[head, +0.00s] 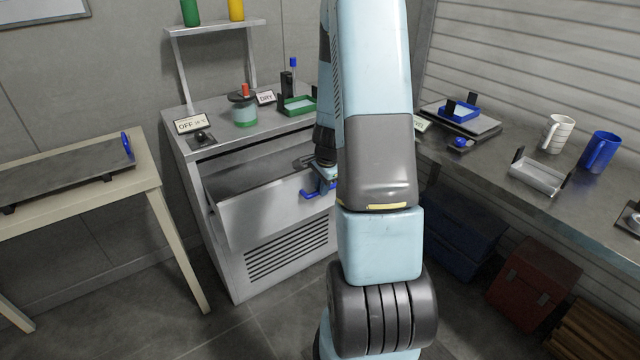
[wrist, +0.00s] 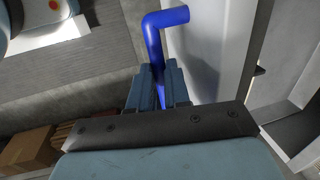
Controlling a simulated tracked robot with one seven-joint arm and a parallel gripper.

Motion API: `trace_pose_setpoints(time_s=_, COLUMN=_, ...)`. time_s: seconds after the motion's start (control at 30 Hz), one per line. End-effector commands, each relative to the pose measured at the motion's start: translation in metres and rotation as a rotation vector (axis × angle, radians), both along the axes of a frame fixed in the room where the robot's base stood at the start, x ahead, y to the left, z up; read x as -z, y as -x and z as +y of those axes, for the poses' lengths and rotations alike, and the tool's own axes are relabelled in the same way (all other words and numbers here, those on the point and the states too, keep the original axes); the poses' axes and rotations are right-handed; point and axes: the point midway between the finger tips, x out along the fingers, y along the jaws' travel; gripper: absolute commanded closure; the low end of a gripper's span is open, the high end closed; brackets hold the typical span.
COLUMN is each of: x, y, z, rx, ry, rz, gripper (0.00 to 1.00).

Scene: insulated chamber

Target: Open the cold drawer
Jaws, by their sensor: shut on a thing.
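The cold drawer (head: 265,209) is in the grey metal cabinet left of my arm in the head view. Its front stands out from the cabinet, and a dark space shows above and behind its top edge, so it is partly open. Its blue bar handle (head: 309,194) is on the right part of the front. My gripper (head: 326,179) is at this handle, partly hidden by my arm. In the wrist view, the fingers of my gripper (wrist: 158,88) are shut around the blue handle (wrist: 153,35), beside the pale drawer front (wrist: 205,50).
The cabinet top (head: 215,140) holds a green-banded pot (head: 243,112), a green tray (head: 298,105) and an "OFF" sign (head: 191,124). A beige table (head: 150,170) stands close on the left. A metal counter (head: 500,178) with mugs runs along the right. Floor before the drawer is clear.

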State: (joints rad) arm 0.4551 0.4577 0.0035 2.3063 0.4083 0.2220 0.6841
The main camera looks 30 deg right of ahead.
Motion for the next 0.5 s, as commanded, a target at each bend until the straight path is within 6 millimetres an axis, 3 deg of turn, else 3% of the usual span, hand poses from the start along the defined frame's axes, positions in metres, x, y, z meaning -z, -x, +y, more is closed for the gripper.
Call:
trace_pose_setpoints(time_s=0.37, x=0.0007, y=0.0031, z=0.0027, rx=-0.002, ry=-0.009, rz=0.005, gripper=1.00)
trace_pose_setpoints(time_s=0.4, x=0.0007, y=0.0033, z=0.0027, rx=-0.002, ry=-0.010, rz=0.005, gripper=0.80)
trace_pose_setpoints(time_s=0.5, x=0.0007, y=0.0032, z=0.0017, rx=-0.001, ry=-0.008, rz=0.005, gripper=0.71)
